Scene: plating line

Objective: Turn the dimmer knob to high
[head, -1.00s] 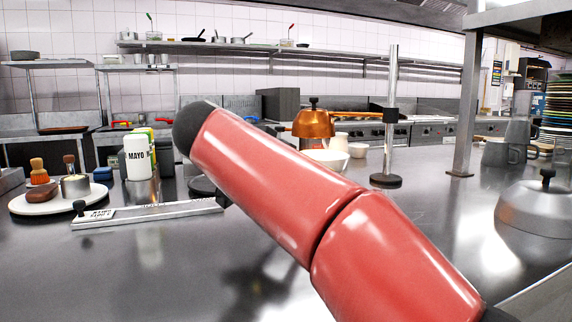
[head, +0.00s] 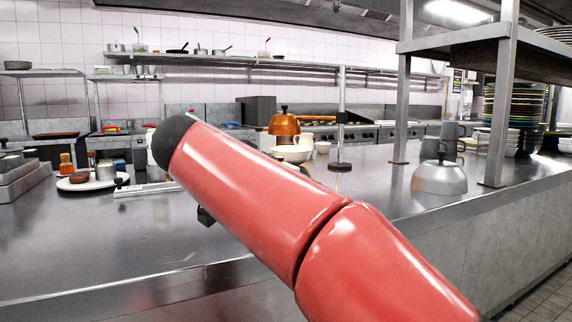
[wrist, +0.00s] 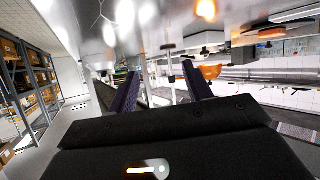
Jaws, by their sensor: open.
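I cannot make out a dimmer knob for certain in either view. A flat metal bar (head: 143,190) with markings lies on the counter at left, partly behind my red arm. An upright metal post (head: 341,141) with a black clamp-like piece (head: 343,117) and a round dark base stands on the counter past the arm; I cannot tell whether that piece is a knob. My gripper (wrist: 161,88) shows in the wrist view with its two dark fingers spread apart and nothing between them. In the head view my arm hides most of it.
A metal dome (head: 439,178) is at right, near shelf posts (head: 402,100). The front counter (head: 75,245) is clear.

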